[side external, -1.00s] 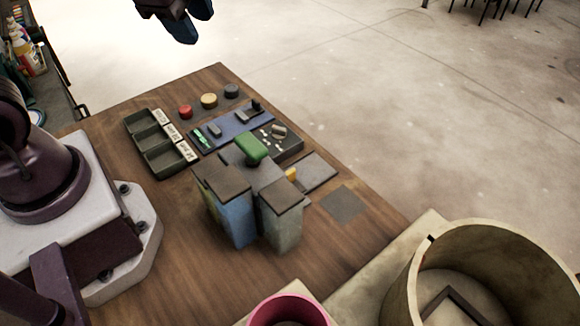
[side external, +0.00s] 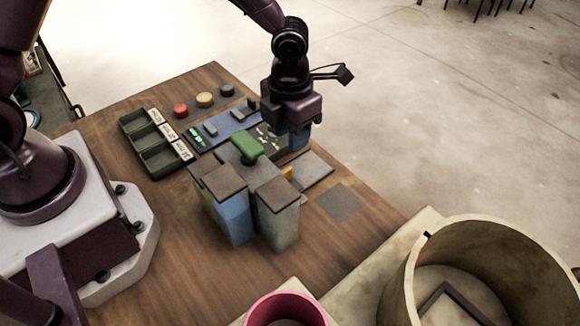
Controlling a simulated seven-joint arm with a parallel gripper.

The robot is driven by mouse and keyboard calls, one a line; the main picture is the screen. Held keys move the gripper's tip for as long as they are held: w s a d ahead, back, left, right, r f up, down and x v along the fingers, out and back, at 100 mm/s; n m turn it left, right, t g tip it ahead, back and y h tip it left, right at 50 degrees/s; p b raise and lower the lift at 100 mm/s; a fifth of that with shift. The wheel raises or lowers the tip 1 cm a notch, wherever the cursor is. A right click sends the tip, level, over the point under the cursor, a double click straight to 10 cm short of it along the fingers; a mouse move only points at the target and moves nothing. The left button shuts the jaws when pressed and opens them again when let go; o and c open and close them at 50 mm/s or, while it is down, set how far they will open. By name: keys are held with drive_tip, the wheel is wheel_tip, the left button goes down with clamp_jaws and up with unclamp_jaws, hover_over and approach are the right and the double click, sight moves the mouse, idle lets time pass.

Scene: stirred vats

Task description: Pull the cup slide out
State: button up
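I cannot tell for sure which part is the cup slide. A dark grey tray with small pale marks (side external: 268,140) lies behind the green-topped unit, and its right end is hidden by my gripper (side external: 293,140). My gripper points down there with its blue fingers low, at or just above the tray's right end. Whether the fingers are apart or closed on something is hidden. A flat grey plate (side external: 314,170) lies right of the unit, with a small yellow piece (side external: 287,172) at its left edge. The green handle (side external: 247,146) sits on top of the unit.
Two lidded bins (side external: 229,205) (side external: 280,220) stand in front. A pink vessel (side external: 285,308) and large beige vat (side external: 490,255) stand at the front. The right table edge is near.

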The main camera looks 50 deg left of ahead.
sight(290, 167)
wheel_tip(290, 167, down, 10)
drive_tip(key=shift+f, duration=0.1)
idle(0.4)
clamp_jaws()
